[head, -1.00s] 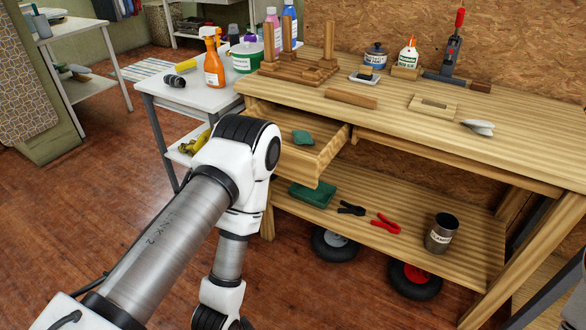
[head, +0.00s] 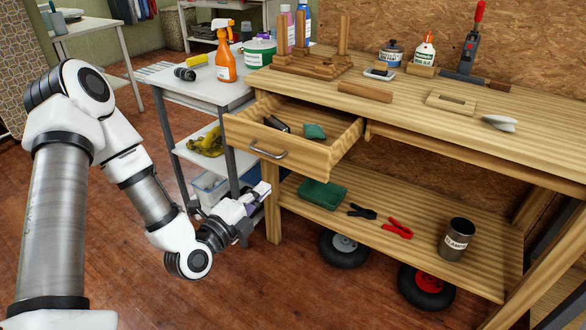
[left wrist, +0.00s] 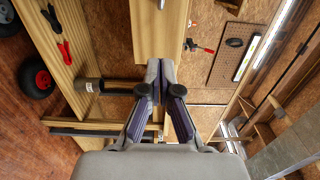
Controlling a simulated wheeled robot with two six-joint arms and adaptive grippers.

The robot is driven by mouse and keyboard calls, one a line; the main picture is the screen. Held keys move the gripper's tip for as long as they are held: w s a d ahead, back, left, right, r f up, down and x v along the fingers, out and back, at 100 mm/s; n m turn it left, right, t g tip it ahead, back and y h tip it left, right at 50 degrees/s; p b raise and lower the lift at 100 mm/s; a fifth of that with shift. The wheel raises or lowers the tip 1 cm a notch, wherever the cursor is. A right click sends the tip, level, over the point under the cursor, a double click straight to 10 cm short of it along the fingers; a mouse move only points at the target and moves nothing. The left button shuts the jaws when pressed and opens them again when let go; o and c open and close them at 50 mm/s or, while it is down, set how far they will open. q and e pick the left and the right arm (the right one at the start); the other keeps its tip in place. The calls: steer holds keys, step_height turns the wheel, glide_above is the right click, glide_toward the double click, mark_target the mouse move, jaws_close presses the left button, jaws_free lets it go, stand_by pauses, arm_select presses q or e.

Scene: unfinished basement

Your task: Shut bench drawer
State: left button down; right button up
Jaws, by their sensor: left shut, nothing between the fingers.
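The wooden bench drawer (head: 310,155) hangs open in the head view, pulled out from under the left end of the bench top (head: 470,115). Its metal bar handle (head: 268,150) is on the front panel. A green object (head: 314,131) and a dark object (head: 277,124) lie inside. My left gripper (head: 264,189) is shut and empty, in front of and below the drawer front, apart from it as far as I can tell. In the left wrist view its fingertips (left wrist: 160,66) meet, and what looks like the drawer front (left wrist: 163,38) is ahead. My right gripper is not in view.
A grey cart (head: 190,91) with a spray bottle (head: 226,60) stands left of the drawer. The floor in front is clear.

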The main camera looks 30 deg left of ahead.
mark_target(299, 157)
arm_select(q)
steer(key=w, duration=0.4)
steer(key=w+b, duration=0.1)
steer(key=w, duration=0.3)
steer(key=w+d, duration=0.1)
steer(key=w, duration=0.3)
steer(key=shift+w+b, duration=0.3)
steer(key=shift+b, duration=0.1)
steer(key=shift+w, duration=0.2)
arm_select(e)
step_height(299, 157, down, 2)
arm_select(q)
steer(key=shift+w, duration=0.1)
